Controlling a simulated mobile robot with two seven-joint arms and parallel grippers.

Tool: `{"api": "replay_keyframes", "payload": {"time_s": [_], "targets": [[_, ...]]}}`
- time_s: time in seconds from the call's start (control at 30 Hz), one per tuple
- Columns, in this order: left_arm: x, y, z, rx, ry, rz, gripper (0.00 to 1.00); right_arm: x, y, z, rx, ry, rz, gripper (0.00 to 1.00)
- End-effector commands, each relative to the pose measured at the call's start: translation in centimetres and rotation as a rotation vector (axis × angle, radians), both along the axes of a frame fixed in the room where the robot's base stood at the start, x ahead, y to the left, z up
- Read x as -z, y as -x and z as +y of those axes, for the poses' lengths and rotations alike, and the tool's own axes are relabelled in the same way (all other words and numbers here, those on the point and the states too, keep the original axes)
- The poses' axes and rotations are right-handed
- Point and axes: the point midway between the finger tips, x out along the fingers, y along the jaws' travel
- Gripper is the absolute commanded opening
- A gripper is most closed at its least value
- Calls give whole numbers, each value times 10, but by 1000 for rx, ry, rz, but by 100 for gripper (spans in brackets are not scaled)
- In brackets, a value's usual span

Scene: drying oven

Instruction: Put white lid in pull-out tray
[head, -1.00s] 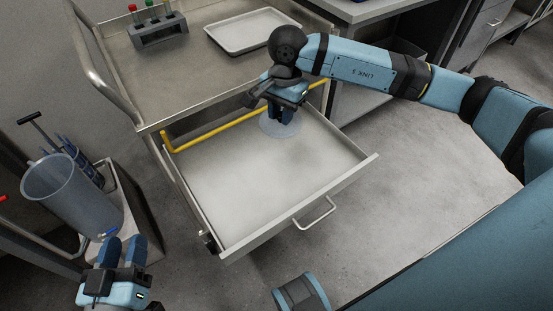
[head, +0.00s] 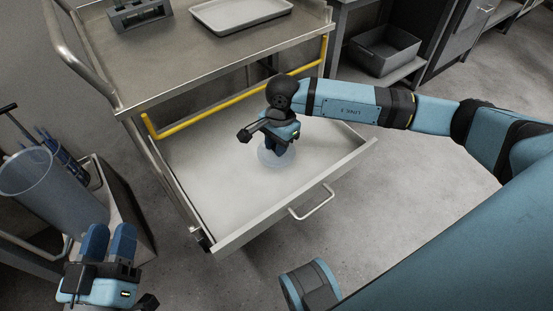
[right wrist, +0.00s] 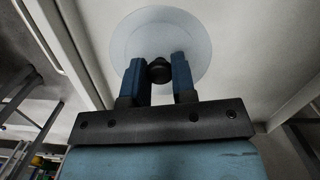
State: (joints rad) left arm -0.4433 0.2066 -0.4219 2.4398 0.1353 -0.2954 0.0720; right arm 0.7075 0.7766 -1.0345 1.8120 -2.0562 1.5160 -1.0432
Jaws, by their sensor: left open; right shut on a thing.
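The white lid (right wrist: 160,35) is a pale, translucent round disc with a dark knob. My right gripper (right wrist: 160,72) is shut on its knob in the right wrist view. In the head view my right gripper (head: 277,148) holds the lid (head: 268,158) over the middle of the pull-out tray (head: 222,200). I cannot tell whether the lid touches the tray floor. The tray is a shallow grey drawer, pulled out of the cart, with a handle on its front. My left gripper (head: 108,245) is open and empty at the lower left, outside the tray.
The cart top (head: 160,70) carries a shallow metal tray (head: 240,14) and a tube rack (head: 139,14). A yellow rail (head: 190,121) runs along the cart's side above the drawer. A clear bucket (head: 40,185) stands at the left. Floor right of the drawer is clear.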

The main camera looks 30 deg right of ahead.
Motion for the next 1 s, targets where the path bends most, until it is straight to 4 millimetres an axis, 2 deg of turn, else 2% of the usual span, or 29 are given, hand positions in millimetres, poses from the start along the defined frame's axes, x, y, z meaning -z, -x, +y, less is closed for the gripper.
{"api": "replay_keyframes", "payload": {"time_s": [0.2,0.3,0.8,0.83,0.9,1.0], "targets": [[18,-1,-1,14,-24,42,43,38,1,0,2,0,3,3],[24,-1,-2,21,-35,62,43,51,0,0,2,0,0,3],[31,-1,-2,28,-46,84,43,61,0,0,0,1,0,3],[30,-1,-3,28,-47,85,43,59,0,0,0,1,0,32],[29,-1,-3,29,-46,84,43,59,0,0,0,1,0,48],[29,-1,-3,29,-46,83,43,59,0,0,0,0,0,50]]}}
